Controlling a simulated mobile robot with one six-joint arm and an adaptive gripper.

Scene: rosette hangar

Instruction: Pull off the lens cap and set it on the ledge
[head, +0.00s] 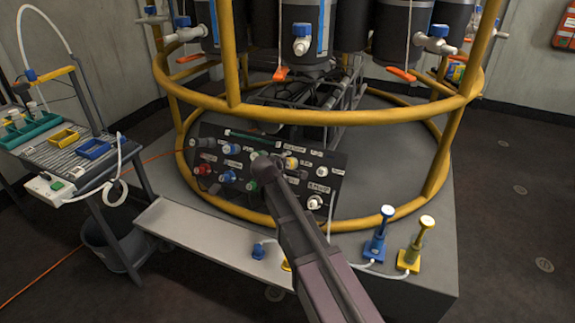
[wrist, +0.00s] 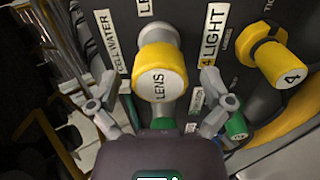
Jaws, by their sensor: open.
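The lens cap (wrist: 162,75) is a round yellow and white cap marked LENS, on a dark panel in the wrist view. It sits between the spread fingers of my gripper (wrist: 160,92), with a gap on each side. My gripper is open and holds nothing. In the head view my gripper (head: 262,166) is at the upper middle of the panel (head: 232,200), and my arm hides part of it, so I cannot clearly pick out the cap there. The pale ledge (head: 205,238) runs along the front left of the base, bare over most of its length.
A yellow connector marked 4 (wrist: 277,65) is right of the cap, and a green one (wrist: 237,127) lies below it. A yellow rail (head: 320,112) rings the rig above the panel. A cart (head: 80,160) stands left.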

